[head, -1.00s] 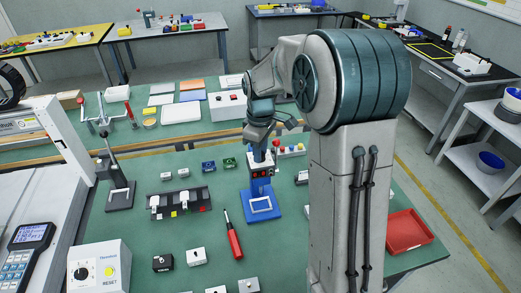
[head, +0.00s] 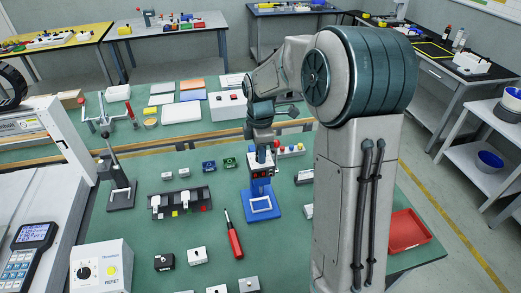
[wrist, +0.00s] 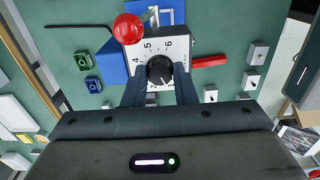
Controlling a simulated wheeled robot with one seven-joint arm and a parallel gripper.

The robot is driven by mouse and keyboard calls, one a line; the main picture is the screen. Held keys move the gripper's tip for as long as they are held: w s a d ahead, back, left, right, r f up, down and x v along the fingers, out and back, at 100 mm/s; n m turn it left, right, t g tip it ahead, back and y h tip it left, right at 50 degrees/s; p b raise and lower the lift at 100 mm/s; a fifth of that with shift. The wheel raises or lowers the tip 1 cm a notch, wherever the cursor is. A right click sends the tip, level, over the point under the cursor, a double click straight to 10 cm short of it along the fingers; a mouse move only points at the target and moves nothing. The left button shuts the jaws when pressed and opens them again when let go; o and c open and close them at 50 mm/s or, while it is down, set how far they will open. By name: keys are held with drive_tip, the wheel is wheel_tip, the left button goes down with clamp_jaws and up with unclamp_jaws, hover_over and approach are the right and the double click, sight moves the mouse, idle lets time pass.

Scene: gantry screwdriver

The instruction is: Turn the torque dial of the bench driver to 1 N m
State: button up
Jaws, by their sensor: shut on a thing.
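The bench driver stands on a blue base (head: 263,207) on the green table, with a white dial face on top. In the wrist view the white dial face (wrist: 143,57) shows the numbers 4, 5 and 6 along its far edge. The black torque dial (wrist: 160,70) sits between the two fingers of my gripper (wrist: 160,90), which is shut on it. The near part of the scale is hidden by the fingers and gripper body. I cannot clearly read the dial's setting. A red ball knob (wrist: 128,28) stands beside the dial face.
A red screwdriver (head: 233,238) lies in front of the driver. A black rail with blocks (head: 180,203) is to its left, and small blue (head: 209,166) and green (head: 229,163) blocks lie nearby. A red tray (head: 408,229) sits at the right.

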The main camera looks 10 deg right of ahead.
idle(0.5)
drive_tip(key=o, duration=1)
drive_tip(key=shift+r, duration=0.15)
wheel_tip(320, 180, up, 14)
drive_tip(key=shift+f+b, duration=0.2)
drive_tip(key=shift+b, duration=0.1)
